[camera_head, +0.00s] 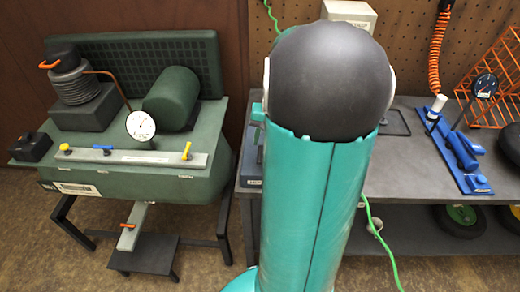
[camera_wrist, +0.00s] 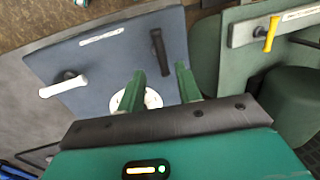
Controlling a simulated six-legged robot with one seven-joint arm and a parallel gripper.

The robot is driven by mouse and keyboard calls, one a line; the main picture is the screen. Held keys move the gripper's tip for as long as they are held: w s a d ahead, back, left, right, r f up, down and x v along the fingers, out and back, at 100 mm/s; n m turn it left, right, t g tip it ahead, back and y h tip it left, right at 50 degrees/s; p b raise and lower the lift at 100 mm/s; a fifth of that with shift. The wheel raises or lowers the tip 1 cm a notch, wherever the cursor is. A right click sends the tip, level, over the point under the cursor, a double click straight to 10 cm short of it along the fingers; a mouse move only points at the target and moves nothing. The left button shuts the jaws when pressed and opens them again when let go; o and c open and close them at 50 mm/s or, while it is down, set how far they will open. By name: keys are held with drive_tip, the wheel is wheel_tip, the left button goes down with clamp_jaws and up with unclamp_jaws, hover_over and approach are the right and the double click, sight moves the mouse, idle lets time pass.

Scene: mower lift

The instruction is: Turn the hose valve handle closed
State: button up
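My gripper (camera_wrist: 162,80) shows in the wrist view with two green fingers apart and nothing between them. They reach over a blue-grey panel (camera_wrist: 100,65) with a white handle (camera_wrist: 63,86) at its left and a black handle (camera_wrist: 160,52) just beyond the fingertips. A round white part (camera_wrist: 135,98), partly hidden by the left finger, lies behind the fingers. I cannot tell which handle is the hose valve handle. The fingers touch neither handle. In the head view my arm hides the gripper and most of this panel.
A green machine (camera_head: 120,180) stands left with a rail (camera_head: 125,157) of small levers, a gauge (camera_head: 140,125) and an orange-handled valve (camera_head: 128,226). A grey bench (camera_head: 410,170) at right holds a blue pump (camera_head: 460,150). A green cord (camera_head: 383,235) hangs by my arm.

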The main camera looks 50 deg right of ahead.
sight(260, 152)
drive_tip(key=f, duration=0.4)
drive_tip(key=shift+w+a+f, duration=0.3)
drive_tip(key=shift+w+f, duration=0.05)
drive_tip(key=shift+w, duration=0.05)
drive_tip(key=shift+w+f, duration=0.2)
drive_tip(key=shift+s, duration=0.1)
drive_tip(key=shift+c, duration=0.2)
clamp_jaws()
